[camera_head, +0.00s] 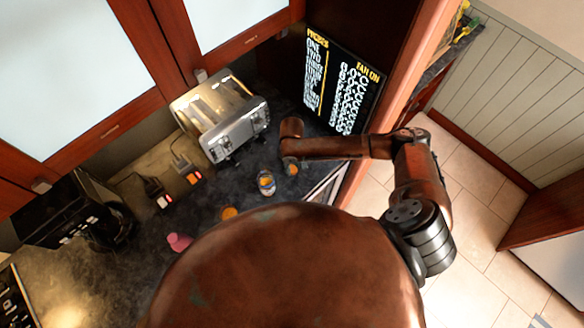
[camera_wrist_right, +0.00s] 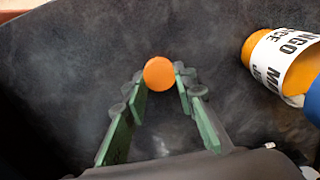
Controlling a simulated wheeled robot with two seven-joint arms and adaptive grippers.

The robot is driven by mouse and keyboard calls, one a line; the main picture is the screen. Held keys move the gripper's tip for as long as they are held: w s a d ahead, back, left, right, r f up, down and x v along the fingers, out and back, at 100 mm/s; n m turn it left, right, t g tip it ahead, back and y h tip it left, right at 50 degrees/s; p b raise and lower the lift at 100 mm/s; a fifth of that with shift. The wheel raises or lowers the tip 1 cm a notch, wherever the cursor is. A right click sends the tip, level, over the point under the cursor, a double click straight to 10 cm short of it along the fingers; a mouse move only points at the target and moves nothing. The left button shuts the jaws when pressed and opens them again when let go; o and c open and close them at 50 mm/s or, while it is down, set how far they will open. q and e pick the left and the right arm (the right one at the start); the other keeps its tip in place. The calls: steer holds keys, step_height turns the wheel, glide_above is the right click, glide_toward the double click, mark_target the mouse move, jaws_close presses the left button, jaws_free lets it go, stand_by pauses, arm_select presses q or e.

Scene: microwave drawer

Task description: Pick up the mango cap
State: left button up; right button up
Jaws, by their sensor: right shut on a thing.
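The mango cap (camera_wrist_right: 159,74) is a small round orange disc between the fingertips of my right gripper (camera_wrist_right: 159,84) in the wrist view. The green fingers are shut on it from both sides. In the head view my right gripper (camera_head: 290,160) points down at the dark counter, with an orange spot below it. The mango juice bottle (camera_wrist_right: 285,62), orange with a white label, is to the right of the gripper in the wrist view, apart from it. It also appears to show in the head view (camera_head: 266,184). My left gripper is not in view.
A metal toaster (camera_head: 222,118) stands behind on the counter, near a black menu board (camera_head: 342,82). An orange piece (camera_head: 229,213) and a pink object (camera_head: 179,242) lie at the front left. A dark appliance (camera_head: 75,212) stands far left. Wall cabinets hang above.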

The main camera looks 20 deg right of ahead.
step_height(320, 180, up, 3)
steer(key=shift+w+f+b, duration=0.1)
steer(key=shift+w+b, duration=0.05)
steer(key=shift+b, duration=0.4)
steer(key=s+a+r+b, duration=0.1)
steer(key=s+a+r, duration=0.5)
steer(key=s+r, duration=0.4)
steer(key=s, duration=0.3)
steer(key=shift+b, duration=0.4)
